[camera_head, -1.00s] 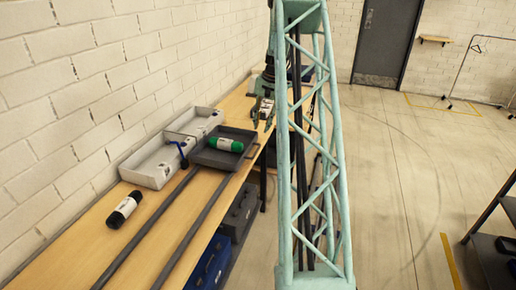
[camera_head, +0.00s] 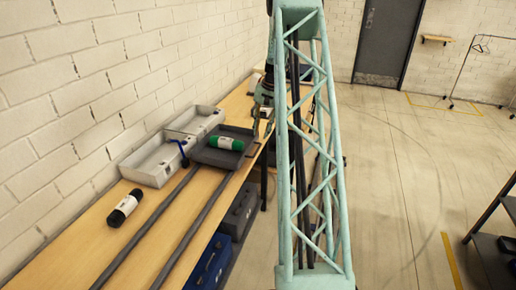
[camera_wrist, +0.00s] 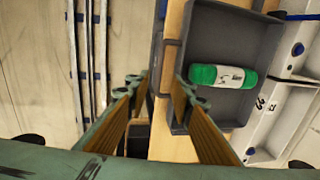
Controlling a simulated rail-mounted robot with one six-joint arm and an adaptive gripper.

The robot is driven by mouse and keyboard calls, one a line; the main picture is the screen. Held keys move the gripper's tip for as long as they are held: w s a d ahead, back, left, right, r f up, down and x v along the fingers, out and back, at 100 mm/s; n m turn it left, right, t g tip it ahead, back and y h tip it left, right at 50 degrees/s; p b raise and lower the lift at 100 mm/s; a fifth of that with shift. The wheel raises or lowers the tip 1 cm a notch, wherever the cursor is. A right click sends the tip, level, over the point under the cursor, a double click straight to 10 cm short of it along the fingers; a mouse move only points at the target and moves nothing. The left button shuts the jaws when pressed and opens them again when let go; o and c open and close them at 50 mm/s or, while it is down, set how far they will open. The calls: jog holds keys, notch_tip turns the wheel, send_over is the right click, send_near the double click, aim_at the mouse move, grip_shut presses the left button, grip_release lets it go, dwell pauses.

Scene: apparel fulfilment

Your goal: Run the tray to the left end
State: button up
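The dark grey tray (camera_head: 212,158) sits on two dark rails (camera_head: 200,222) along the wooden bench, with a green roll with a white label (camera_head: 226,143) in it. In the wrist view the tray (camera_wrist: 236,22) fills the right middle, the roll (camera_wrist: 222,76) lies in it, and a bar-like handle (camera_wrist: 170,62) shows on its left side. My gripper (camera_wrist: 160,88) is open and empty, its fingertips spread to either side of the handle's line. Whether they touch it I cannot tell. In the head view my gripper is partly hidden, near the tray's far right corner.
Two pale bins (camera_head: 150,165) stand along the wall behind the tray, with a blue-handled item (camera_head: 182,152) at the near one's edge. A black roll with a white label (camera_head: 125,208) lies on the bench to the left. The rails left of the tray look clear.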

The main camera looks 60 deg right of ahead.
aim_at(257, 150)
jog(key=shift+w+a+f+b, duration=0.15)
jog(key=shift+w+f, duration=0.15)
jog(key=shift+f, duration=1.25)
jog(key=shift+w+f+b, duration=0.1)
jog(key=shift+w+f, duration=0.2)
jog(key=shift+f, duration=1.3)
jog(key=shift+w+a+f+b, duration=0.15)
jog(key=shift+w+f, duration=0.15)
jog(key=shift+f, duration=1.25)
jog(key=shift+d, duration=0.1)
jog(key=shift+c, duration=0.4)
grip_shut()
